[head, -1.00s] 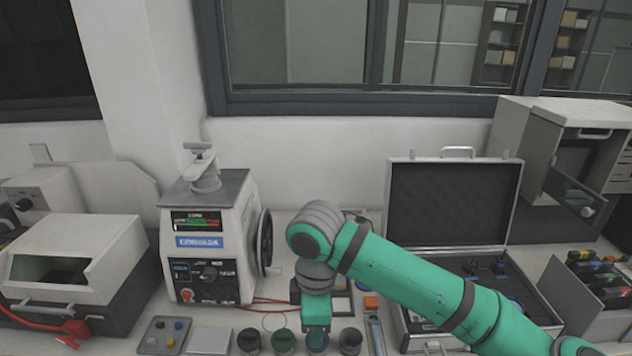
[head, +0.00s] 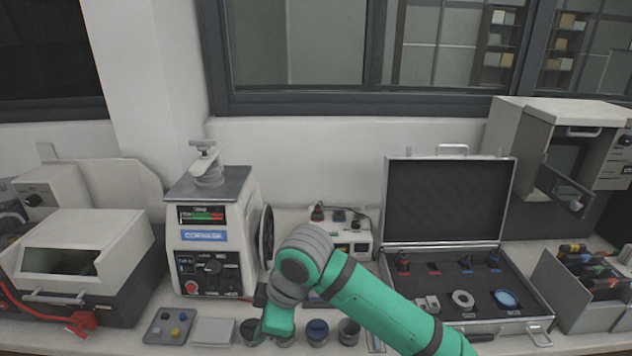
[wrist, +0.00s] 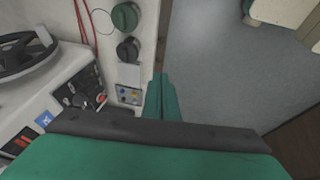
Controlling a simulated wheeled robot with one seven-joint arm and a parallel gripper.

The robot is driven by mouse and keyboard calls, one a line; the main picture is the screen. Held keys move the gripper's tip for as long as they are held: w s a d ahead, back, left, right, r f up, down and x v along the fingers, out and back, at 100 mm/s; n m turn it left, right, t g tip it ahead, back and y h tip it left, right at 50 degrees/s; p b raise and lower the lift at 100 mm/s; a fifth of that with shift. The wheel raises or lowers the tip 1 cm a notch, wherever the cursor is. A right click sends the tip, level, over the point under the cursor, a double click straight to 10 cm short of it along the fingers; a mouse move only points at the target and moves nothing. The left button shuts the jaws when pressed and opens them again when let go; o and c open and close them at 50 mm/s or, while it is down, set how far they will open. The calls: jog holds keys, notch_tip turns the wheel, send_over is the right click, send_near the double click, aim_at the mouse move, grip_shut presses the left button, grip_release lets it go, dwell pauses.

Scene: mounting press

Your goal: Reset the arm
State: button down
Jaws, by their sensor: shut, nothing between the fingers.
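My arm reaches in from the lower right of the head view and bends down in front of the press. Its green end (head: 278,320) is low over the front row of cups, and the fingertips are hidden there. In the wrist view my gripper (wrist: 161,80) is shut and empty, its green fingers together near the bench's front edge. The mounting press (head: 208,240) stands to the left of the arm, with a display, a control panel and a dark handwheel (head: 266,237). The handwheel also shows in the wrist view (wrist: 30,70).
Several cups, one dark blue (head: 317,332), stand along the front. A grey tray with knobs (head: 153,337) and a pale plate (head: 212,332) lie left of them. An open case (head: 540,310) is at right, a small box unit (head: 358,237) behind the arm. Floor (wrist: 225,75) is clear.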

jog(key=w+a+r+m+t+y, duration=0.2)
jog(key=a+m+t+y, duration=0.25)
jog(key=a, duration=0.35)
jog(key=w+a+r+m+t+y, duration=0.2)
jog(key=a+m+t+y, duration=0.2)
jog(key=a+y, duration=0.25)
jog(key=s+d+f+m+t+h, duration=0.3)
jog(key=s+d+f+m+h, duration=0.35)
jog(key=f, duration=0.35)
jog(key=s+d+f+m+t+h, duration=0.4)
jog(key=s+d+f+m+h, duration=0.25)
jog(key=f, duration=0.25)
jog(key=s+d+f+n+h, duration=0.1)
jog(key=s+d, duration=0.5)
jog(key=s, duration=0.6)
jog(key=s+d+f+n+g+h, duration=0.1)
jog(key=s+d, duration=0.5)
jog(key=s, duration=0.6)
jog(key=shift+f+n, duration=0.75)
jog(key=shift+d+g, duration=0.1)
jog(key=shift+g, duration=0.15)
